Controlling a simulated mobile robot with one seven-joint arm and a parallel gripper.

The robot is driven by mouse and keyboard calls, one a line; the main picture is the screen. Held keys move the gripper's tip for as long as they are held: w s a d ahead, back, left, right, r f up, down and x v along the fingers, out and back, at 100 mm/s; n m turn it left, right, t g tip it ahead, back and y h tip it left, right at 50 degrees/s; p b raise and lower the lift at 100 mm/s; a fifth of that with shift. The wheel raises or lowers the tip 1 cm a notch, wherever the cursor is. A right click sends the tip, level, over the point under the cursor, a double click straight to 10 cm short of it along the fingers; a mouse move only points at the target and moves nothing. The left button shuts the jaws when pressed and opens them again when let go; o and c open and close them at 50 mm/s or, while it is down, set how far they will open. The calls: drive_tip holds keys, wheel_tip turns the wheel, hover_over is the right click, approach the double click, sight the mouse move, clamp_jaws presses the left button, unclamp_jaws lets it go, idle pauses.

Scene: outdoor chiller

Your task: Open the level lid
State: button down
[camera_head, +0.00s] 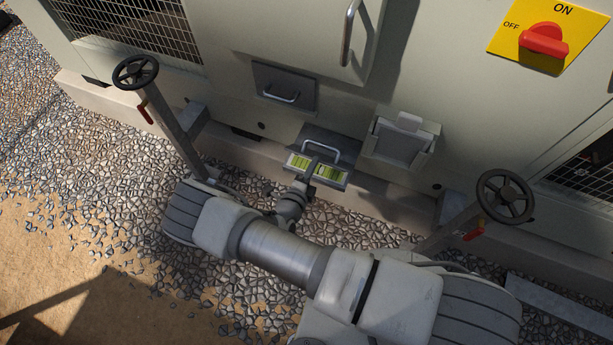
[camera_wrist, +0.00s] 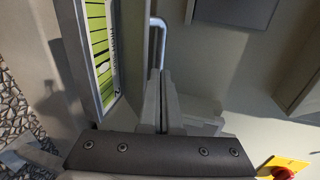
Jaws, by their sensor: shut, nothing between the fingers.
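The level unit (camera_head: 345,141) is a grey box low on the cabinet wall, with a metal loop handle (camera_head: 322,148) and a yellow-green level scale (camera_head: 329,172) below it. My gripper (camera_head: 312,166) reaches in front of the scale and covers its middle. In the wrist view, my gripper (camera_wrist: 161,80) has its fingers together and empty. Their tips lie at the near end of the handle (camera_wrist: 157,40); I cannot tell whether they touch it. The framed scale (camera_wrist: 101,45) stands to the left of the fingers. I cannot tell how far the lid is raised.
A closed grey panel with a handle (camera_head: 286,87) is up and left of the level unit. Another grey box (camera_head: 402,142) protrudes at its right. Handwheels (camera_head: 135,72) and (camera_head: 505,196) stand on both sides. A red switch (camera_head: 543,39) is at upper right.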

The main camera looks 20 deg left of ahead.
sight(323, 147)
drive_tip(key=x, duration=0.4)
drive_tip(key=shift+w+f, duration=0.1)
drive_tip(key=shift+w, duration=0.3)
drive_tip(key=shift+w, duration=0.1)
drive_tip(key=shift+g, duration=0.3)
